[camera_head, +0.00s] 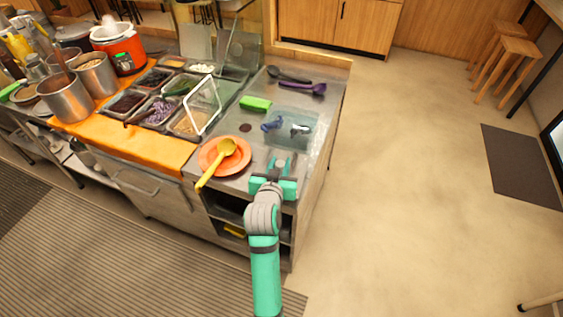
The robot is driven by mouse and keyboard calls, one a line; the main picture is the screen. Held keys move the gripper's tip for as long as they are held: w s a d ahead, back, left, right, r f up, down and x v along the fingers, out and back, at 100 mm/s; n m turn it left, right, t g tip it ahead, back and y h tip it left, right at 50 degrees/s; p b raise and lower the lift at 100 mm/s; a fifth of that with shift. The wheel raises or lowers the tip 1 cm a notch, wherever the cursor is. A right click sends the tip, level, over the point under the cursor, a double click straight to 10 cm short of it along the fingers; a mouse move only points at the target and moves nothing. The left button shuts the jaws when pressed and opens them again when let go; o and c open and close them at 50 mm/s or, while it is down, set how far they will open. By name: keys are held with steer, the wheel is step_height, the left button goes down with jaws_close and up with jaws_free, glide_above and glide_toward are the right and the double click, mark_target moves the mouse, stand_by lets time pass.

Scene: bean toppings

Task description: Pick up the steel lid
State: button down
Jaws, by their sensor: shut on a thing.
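My gripper (281,165) is low over the front right of the steel counter, just right of the orange plate and in front of the pale blue tray. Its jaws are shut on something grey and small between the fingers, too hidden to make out. I cannot tell whether it is part of the steel lid. A grey flat panel (241,50), possibly a lid, stands upright at the back of the counter. A paler panel (196,42) is to its left. Both are well away from my gripper.
The pale blue tray (294,114) holds small utensils. Topping pans (160,108) fill the left.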

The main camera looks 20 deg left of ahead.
steer(key=s+d, duration=0.2)
steer(key=s, duration=1.3)
steer(key=shift+s+d, duration=0.3)
steer(key=shift+s, duration=0.05)
steer(key=shift+w+a, duration=0.1)
